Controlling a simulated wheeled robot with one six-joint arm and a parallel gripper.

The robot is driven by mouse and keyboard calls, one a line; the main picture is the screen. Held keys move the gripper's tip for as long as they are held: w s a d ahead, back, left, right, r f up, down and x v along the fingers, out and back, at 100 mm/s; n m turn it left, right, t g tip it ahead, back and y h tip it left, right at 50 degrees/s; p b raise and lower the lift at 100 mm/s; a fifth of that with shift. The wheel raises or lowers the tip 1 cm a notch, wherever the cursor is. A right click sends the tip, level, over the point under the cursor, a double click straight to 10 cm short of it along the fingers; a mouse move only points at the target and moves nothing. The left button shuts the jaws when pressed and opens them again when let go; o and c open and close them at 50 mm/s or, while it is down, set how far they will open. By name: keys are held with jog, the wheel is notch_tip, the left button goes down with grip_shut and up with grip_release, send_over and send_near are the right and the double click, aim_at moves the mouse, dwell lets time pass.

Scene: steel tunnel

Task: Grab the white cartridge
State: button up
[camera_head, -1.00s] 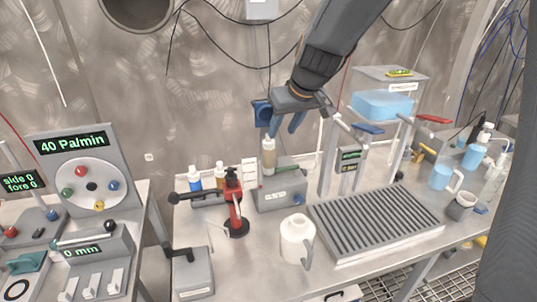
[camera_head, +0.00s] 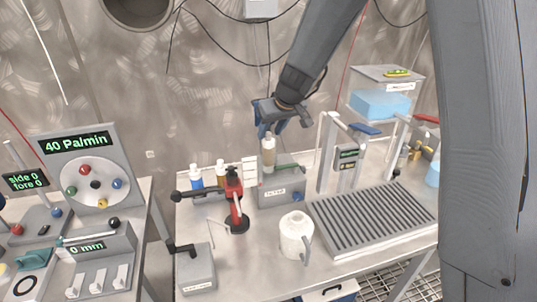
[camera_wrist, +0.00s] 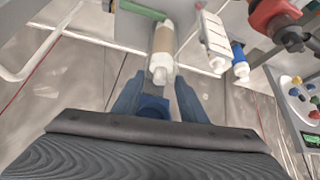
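A whitish cartridge (camera_head: 268,154) with a beige middle and white ends stands upright on the grey box (camera_head: 283,194) near the back of the bench. My gripper (camera_head: 283,126) is just above it and slightly to its right in the head view, fingers pointing down. In the wrist view the cartridge (camera_wrist: 163,45) lies ahead, its white tip close to the gap between the fingers. My gripper (camera_wrist: 158,80) is open, with blue fingers apart and nothing held. Contact with the cartridge cannot be seen.
A blue bottle (camera_head: 195,180) and an amber bottle (camera_head: 221,172) stand left of the cartridge, near a red-and-black clamp device (camera_head: 236,205). A white jug (camera_head: 296,236) stands in front. A slatted tray (camera_head: 371,220) and metal frame (camera_head: 329,152) are to the right.

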grip_shut()
jog(key=shift+r, duration=0.2)
dwell(0.3)
